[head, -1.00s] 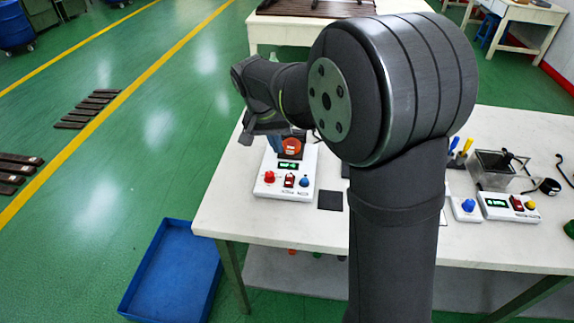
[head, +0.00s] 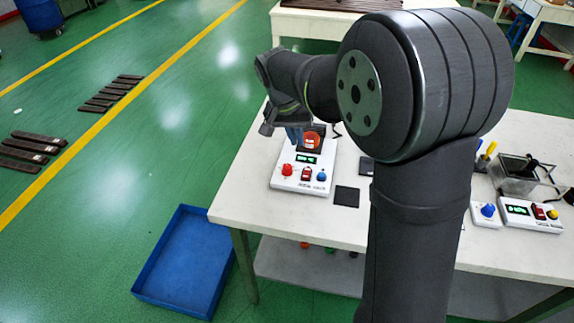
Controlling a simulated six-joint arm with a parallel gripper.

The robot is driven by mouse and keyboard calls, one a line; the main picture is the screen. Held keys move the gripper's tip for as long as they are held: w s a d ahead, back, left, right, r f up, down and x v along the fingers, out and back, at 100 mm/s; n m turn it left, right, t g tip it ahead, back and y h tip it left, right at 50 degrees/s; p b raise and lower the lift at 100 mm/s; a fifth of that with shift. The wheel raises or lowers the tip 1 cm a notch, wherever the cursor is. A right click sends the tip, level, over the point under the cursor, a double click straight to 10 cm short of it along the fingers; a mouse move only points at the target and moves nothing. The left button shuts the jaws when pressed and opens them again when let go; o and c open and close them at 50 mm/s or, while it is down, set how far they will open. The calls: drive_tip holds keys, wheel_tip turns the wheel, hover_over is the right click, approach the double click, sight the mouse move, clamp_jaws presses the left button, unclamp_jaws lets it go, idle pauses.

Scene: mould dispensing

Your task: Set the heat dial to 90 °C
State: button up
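A white control box (head: 303,187) stands at the left end of the table. It carries a red knob (head: 287,169), a lit green display (head: 306,160), a red switch (head: 307,174) and a blue knob (head: 322,176). A second white box (head: 530,220) at the right has a green display, a red switch and a yellow knob (head: 552,214). A separate blue knob (head: 488,210) sits beside it. I cannot tell which knob is the heat dial or read the displays. My gripper (head: 284,130) is above the back left of the left box, its fingertips unclear and partly hidden.
An orange-red round thing (head: 312,140) sits at the back of the left box. A dark square pad (head: 346,196) lies to its right. A metal tank (head: 514,176) stands at the right. A blue tray (head: 184,262) is on the floor. My arm hides the table's middle.

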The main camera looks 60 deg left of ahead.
sight(287, 166)
drive_tip(key=o, duration=0.8)
drive_tip(key=a+r+m+g, duration=0.1)
drive_tip(key=a+r+g, duration=0.1)
drive_tip(key=a+r, duration=0.1)
drive_tip(key=shift+a+r, duration=0.3)
drive_tip(key=shift+g, duration=0.4)
wheel_tip(287, 166, down, 17)
drive_tip(key=shift+s+a, duration=0.1)
drive_tip(key=shift+a, duration=0.05)
drive_tip(key=c, duration=1)
